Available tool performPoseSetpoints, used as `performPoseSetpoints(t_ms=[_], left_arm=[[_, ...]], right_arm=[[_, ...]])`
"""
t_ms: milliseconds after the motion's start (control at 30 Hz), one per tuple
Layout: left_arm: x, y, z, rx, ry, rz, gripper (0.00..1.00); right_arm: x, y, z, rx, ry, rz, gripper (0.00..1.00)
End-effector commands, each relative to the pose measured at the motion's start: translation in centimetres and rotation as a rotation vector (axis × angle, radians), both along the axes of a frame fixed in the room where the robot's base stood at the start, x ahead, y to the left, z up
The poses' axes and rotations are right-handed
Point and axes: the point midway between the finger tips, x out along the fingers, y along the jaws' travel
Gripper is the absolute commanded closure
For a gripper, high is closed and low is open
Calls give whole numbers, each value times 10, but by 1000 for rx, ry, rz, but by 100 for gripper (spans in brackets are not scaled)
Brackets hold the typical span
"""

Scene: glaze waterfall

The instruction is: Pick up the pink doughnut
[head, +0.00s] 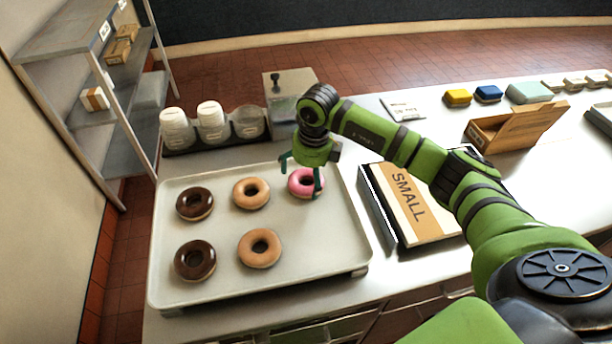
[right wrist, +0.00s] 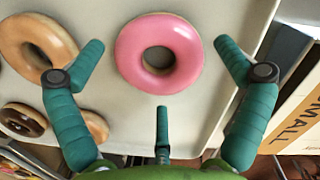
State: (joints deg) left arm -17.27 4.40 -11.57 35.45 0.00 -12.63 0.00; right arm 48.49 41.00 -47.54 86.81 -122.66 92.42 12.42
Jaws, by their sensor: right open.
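The pink doughnut (head: 303,183) lies at the back right of a pale tray (head: 213,288). My right gripper (head: 303,172) hangs just over it, with one finger in front of its right part in the head view. In the right wrist view the pink doughnut (right wrist: 158,54) lies ahead between the spread fingers of the open right gripper (right wrist: 160,75). The fingers hold nothing, and I cannot tell whether any finger touches the doughnut. My left gripper is not in view.
Two plain doughnuts (head: 251,193) and two chocolate doughnuts (head: 195,204) share the tray. A box marked SMALL (head: 409,205) stands right of the tray. The tray's front right area is bare.

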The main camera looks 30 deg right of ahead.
Motion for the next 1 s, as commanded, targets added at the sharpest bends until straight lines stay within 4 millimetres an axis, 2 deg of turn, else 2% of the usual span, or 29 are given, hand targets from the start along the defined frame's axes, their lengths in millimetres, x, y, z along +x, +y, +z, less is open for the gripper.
performPoseSetpoints(t_ms=[33, 167, 367, 400, 500, 1000], left_arm=[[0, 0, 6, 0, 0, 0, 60], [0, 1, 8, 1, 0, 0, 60], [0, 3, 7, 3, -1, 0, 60], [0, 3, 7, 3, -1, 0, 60], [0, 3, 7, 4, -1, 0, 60], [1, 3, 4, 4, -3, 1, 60]], right_arm=[[0, 1, -5, 2, 4, 0, 0], [2, 1, -16, 1, -1, 0, 0], [2, 1, -19, 1, -2, 1, 0], [2, 1, -19, 1, -2, 1, 4], [2, 1, -19, 1, -2, 1, 43], [3, 1, -15, 2, -4, 1, 44]])
